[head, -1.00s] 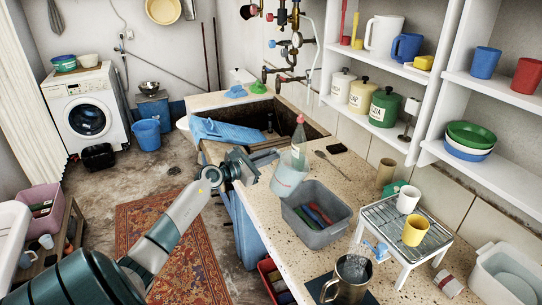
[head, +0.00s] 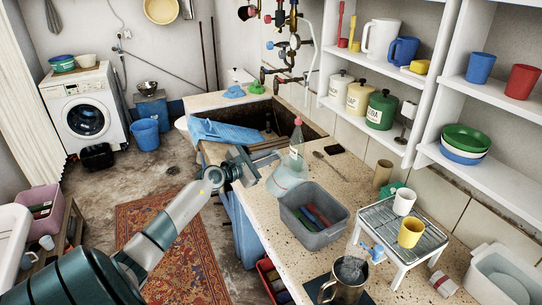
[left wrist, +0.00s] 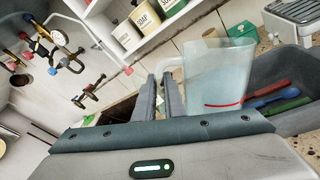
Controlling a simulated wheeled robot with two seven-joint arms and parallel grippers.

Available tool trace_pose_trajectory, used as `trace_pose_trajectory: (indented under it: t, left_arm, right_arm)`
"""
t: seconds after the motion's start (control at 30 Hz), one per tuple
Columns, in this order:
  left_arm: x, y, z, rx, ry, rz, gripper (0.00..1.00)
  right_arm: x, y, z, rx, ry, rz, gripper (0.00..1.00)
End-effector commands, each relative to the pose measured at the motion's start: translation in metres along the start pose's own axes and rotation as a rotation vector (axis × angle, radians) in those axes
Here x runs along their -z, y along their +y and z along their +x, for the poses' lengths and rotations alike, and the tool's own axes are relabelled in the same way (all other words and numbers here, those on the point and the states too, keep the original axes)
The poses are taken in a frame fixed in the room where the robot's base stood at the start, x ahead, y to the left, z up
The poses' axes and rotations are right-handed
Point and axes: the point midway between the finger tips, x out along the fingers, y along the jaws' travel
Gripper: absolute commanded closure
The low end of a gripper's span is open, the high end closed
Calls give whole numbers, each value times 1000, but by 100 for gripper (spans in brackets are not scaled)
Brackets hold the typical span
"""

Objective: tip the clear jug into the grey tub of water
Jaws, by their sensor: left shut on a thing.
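Red, blue and green things lie in the tub. I cannot make out the water in it. My right gripper is not in view.
A clear bottle with a red cap (head: 298,145) stands close behind the jug. A white rack (head: 385,228) with cups stands right of the tub, and a metal mug (head: 345,283) in front. A spoon (head: 328,163) lies on the worktop (head: 350,180).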

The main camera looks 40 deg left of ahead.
Motion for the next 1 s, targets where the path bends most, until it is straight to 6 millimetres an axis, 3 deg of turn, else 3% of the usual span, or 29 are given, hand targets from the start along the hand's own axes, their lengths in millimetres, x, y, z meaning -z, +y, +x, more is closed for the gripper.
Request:
trace_pose_trajectory:
  t: [0.53, 1.0]
  left_arm:
    - [-4, 2, 0, -2, 0, 11, 100]
    - [-15, -3, 1, -3, 26, 138, 100]
  right_arm:
    - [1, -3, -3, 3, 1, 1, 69]
    - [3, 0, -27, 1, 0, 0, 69]
